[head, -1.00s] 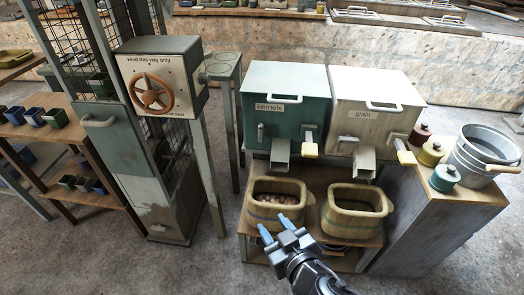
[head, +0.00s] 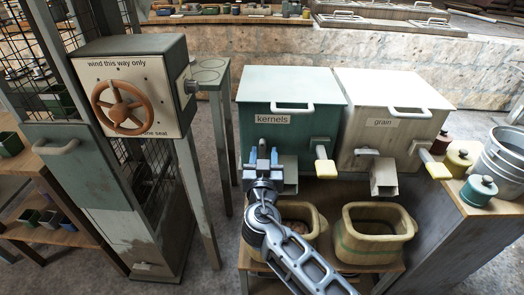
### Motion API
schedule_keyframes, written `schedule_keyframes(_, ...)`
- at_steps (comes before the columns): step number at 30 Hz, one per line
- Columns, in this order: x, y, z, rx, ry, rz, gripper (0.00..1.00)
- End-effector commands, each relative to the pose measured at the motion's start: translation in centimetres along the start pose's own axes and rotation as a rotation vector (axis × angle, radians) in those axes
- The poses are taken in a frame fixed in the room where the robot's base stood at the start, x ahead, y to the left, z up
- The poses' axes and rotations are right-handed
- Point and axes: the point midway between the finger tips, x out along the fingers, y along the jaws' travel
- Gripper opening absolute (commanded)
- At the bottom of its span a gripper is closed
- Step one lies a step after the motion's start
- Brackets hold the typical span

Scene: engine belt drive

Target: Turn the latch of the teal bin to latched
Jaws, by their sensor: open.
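The teal bin (head: 310,118), labelled "kernels", stands on a wooden stand. Its latch is a small metal piece low on the left of the front face, under the label. My gripper (head: 263,156) is open, its two blue fingers pointing up in front of that spot. The gripper hides most of the latch, so I cannot tell its angle or whether a finger touches it. No object shows held between the fingers.
Right of the gripper are the teal bin's chute and yellow-ended lever (head: 325,167). A cream "grain" bin (head: 383,95) stands beside it. A crank wheel box (head: 131,85) and post stand at left.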

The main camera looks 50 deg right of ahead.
Motion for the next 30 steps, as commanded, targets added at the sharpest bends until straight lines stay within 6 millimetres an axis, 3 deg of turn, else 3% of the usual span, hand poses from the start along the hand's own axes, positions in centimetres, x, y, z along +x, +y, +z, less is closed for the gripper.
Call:
schedule_keyframes(6,1.9,0.0,0.0,-0.001,0.0,0.0,0.44)
schedule_keyframes(15,2.1,0.0,0.0,-0.001,0.0,-0.001,0.44)
schedule_keyframes(27,2.1,-0.1,0.0,-0.001,0.0,-0.002,0.05)
schedule_keyframes(30,2.1,-0.1,0.0,-0.001,0.0,-0.002,0.0)
